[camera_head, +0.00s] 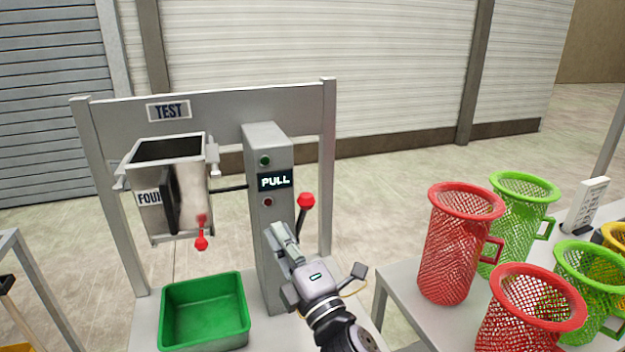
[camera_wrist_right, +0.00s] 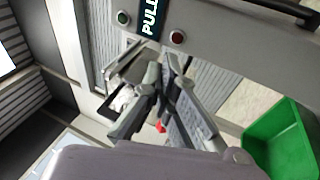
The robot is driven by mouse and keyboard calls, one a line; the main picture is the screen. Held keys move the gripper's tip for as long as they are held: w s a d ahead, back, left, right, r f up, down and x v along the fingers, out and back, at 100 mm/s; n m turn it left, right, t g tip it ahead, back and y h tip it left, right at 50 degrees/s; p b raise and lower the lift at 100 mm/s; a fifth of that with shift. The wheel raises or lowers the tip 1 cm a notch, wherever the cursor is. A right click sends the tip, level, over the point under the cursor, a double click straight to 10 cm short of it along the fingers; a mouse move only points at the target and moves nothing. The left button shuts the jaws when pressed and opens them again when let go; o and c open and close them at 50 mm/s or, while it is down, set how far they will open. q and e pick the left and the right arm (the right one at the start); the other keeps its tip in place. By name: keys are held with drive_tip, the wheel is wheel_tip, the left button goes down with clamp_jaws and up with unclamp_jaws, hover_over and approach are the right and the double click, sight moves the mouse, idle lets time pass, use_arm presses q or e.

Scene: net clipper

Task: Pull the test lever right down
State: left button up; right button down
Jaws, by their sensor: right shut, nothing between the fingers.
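The test lever (camera_head: 306,200) has a red ball knob on a dark shaft. It stands up at the right side of the grey column (camera_head: 266,165), leaning slightly right. My right gripper (camera_head: 279,234) is shut and empty in front of the column, to the left of the knob and lower than it in the picture. The lever's lower end is hidden behind the gripper. The wrist view shows the shut fingers (camera_wrist_right: 162,82) near the column's PULL display (camera_wrist_right: 150,18); a small red spot shows between them, and I cannot tell what it is. My left gripper is not in view.
A grey hopper (camera_head: 160,210) with a red-tipped hanging part is left of the column, under a TEST sign (camera_head: 168,111). A green bin (camera_head: 205,312) sits below it. A table at right holds several mesh baskets, including a red one (camera_head: 455,250).

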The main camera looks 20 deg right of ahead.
drive_tip(key=s+a+r+n+g+y, duration=0.1)
drive_tip(key=s+a+r+n+y, duration=0.1)
drive_tip(key=a+r+n+y, duration=0.75)
drive_tip(key=s+a+n+g+y, duration=0.3)
drive_tip(key=n+g, duration=0.6)
drive_tip(key=n, duration=0.7)
drive_tip(key=s+a+n+g+y, duration=0.1)
drive_tip(key=s+a+n+g, duration=0.2)
drive_tip(key=a+n+g, duration=0.95)
drive_tip(key=w+d+f+n+t+h, duration=0.25)
drive_tip(key=w+d+n+h, duration=0.2)
drive_tip(key=d, duration=0.35)
drive_tip(key=w+d+f+n+t+h, duration=0.2)
drive_tip(key=w+d+n+t+h, duration=0.2)
drive_tip(key=d+n+h, duration=0.3)
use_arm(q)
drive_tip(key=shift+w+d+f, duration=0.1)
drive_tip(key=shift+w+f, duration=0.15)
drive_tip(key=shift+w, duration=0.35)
use_arm(e)
drive_tip(key=w+d+r+t+h, duration=0.1)
drive_tip(key=w+d+r+h, duration=0.1)
drive_tip(key=d, duration=0.7)
drive_tip(key=w+d+r+t+h, duration=0.2)
drive_tip(key=d+r+h, duration=0.3)
drive_tip(key=d, duration=0.4)
drive_tip(key=shift+h, duration=0.3)
drive_tip(key=shift+d, duration=0.1)
